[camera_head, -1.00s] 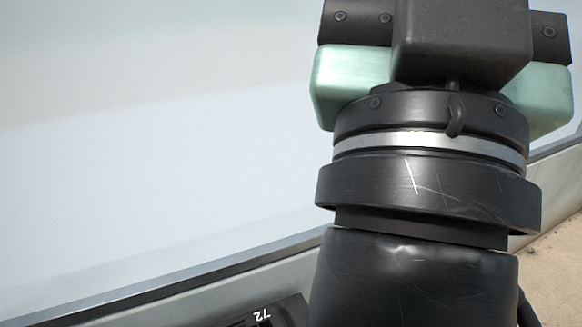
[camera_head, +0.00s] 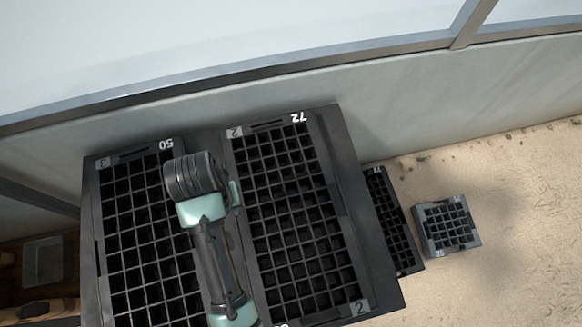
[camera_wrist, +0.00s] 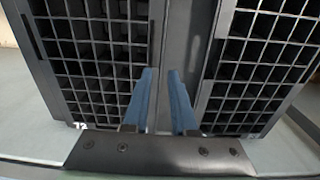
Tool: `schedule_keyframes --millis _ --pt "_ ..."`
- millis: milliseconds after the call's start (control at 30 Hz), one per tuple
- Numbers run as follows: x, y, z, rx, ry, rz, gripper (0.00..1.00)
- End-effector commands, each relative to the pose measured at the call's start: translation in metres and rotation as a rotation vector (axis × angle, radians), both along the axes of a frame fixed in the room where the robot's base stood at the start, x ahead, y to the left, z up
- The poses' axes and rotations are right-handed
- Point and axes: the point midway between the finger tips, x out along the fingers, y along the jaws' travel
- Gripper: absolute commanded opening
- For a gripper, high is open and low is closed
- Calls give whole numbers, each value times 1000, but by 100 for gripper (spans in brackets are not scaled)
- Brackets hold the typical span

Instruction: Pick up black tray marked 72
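In the head view my arm hides most of the gripper.
A black tray marked 50 (camera_head: 120,215) lies on the bench at the left; it also shows in the wrist view (camera_wrist: 270,65). A darker tray (camera_head: 392,222) and a small grey tray (camera_head: 446,226) sit lower, at the right. A pale wall runs behind.

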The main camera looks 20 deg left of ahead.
Motion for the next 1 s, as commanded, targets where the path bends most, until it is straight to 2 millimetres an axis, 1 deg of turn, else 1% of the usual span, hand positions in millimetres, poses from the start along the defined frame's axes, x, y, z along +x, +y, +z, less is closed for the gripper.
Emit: schedule_keyframes --millis 33,100,300,400,667,900,1000 --pt "-7 -2 -7 -14 21 6 25" --pt "-10 -3 -17 -20 30 8 25" --pt "-10 -3 -56 -19 29 8 25" --pt "-9 -2 -70 -18 27 7 25" --pt "-9 -2 -89 -17 26 7 25" --pt "-11 0 -123 -16 24 6 25" --pt "-11 0 -131 -15 23 6 25"
